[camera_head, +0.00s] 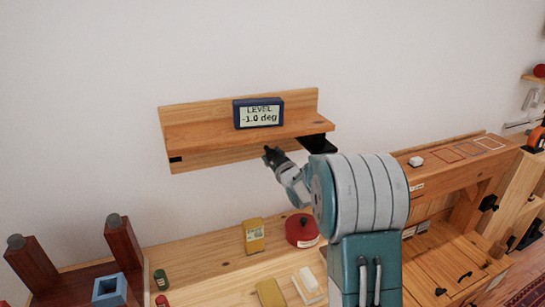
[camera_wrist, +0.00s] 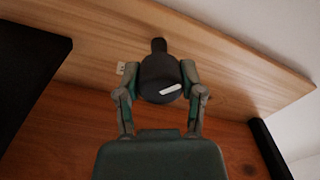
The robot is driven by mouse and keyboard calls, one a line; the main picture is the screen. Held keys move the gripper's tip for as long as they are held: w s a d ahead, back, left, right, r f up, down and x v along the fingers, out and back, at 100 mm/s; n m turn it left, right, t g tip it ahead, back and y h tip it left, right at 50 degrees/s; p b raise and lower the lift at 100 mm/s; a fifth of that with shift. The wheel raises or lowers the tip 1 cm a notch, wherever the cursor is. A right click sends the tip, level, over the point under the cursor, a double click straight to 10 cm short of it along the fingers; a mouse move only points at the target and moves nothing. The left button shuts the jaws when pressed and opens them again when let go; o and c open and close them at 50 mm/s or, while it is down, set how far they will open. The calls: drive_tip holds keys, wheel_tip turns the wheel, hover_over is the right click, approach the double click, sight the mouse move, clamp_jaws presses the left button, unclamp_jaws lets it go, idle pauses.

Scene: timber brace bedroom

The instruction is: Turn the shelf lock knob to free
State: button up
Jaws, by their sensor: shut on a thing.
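The wooden shelf (camera_head: 195,132) is on the wall, and its underside shows in the wrist view (camera_wrist: 60,125). The dark round lock knob (camera_wrist: 160,72) is under the shelf, with a white mark slanting slightly up to the right and a black stub above it. My gripper (camera_wrist: 159,88) is shut on the knob, one finger on each side. In the head view my gripper (camera_head: 276,160) reaches up to the shelf's lower edge, and my arm hides part of the scene. A small pale label (camera_wrist: 121,68) is left of the knob; its text is too small to read.
A level display (camera_head: 258,113) on the shelf reads -1.0 deg. A black bracket (camera_head: 318,144) is under the shelf's right end.

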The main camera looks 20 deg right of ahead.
drive_tip(key=shift+m, duration=0.3)
drive_tip(key=o, duration=1.2)
drive_tip(key=shift+w+f, duration=0.1)
drive_tip(key=shift+c, duration=0.2)
drive_tip(key=s, duration=1.2)
drive_tip(key=shift+d, duration=0.1)
